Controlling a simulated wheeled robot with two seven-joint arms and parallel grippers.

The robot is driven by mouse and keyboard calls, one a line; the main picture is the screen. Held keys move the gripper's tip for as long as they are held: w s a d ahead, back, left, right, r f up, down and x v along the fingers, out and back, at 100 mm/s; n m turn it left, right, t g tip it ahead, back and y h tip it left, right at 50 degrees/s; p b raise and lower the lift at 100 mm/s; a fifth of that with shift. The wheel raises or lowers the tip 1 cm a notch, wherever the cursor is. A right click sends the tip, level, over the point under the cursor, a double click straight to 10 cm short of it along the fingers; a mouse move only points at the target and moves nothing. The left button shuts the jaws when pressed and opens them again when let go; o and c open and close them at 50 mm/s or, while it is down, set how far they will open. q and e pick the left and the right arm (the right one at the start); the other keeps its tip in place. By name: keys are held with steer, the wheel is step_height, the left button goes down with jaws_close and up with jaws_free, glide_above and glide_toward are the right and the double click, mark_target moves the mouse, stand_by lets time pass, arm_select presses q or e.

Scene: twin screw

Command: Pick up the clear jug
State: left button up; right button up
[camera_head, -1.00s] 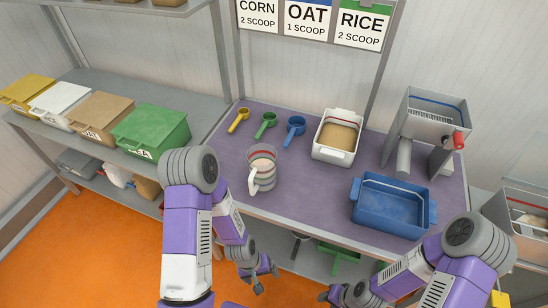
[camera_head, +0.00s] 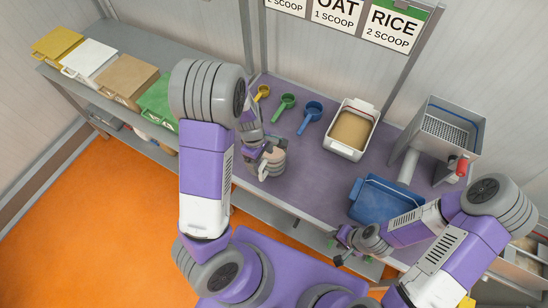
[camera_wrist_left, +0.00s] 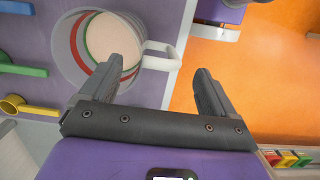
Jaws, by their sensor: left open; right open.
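The clear jug (camera_head: 276,163) stands on the purple mat, partly hidden behind my left gripper (camera_head: 257,153). In the left wrist view the jug (camera_wrist_left: 72,45) shows from above, with red and green bands and pale contents. Its white handle (camera_wrist_left: 160,62) lies, in that picture, in the gap between the open fingers of my left gripper (camera_wrist_left: 158,74). One finger overlaps the jug's wall in the picture; I cannot tell whether it touches. My right gripper (camera_head: 337,246) is open and empty near the table's front edge.
Yellow (camera_head: 262,92), green (camera_head: 284,102) and blue (camera_head: 311,115) scoops lie behind the jug. A white bin of grain (camera_head: 340,149), a blue tray (camera_head: 362,204) and a metal hopper (camera_head: 447,128) stand to the right. Lidded bins sit on the left shelf.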

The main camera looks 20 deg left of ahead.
mark_target(262, 164)
arm_select(q)
steer(key=f, duration=0.4)
steer(key=f+b, duration=0.1)
steer(key=f, duration=0.1)
steer(key=shift+s+d, duration=0.1)
steer(key=shift+d, duration=0.25)
steer(key=shift+c, duration=0.3)
jaws_close()
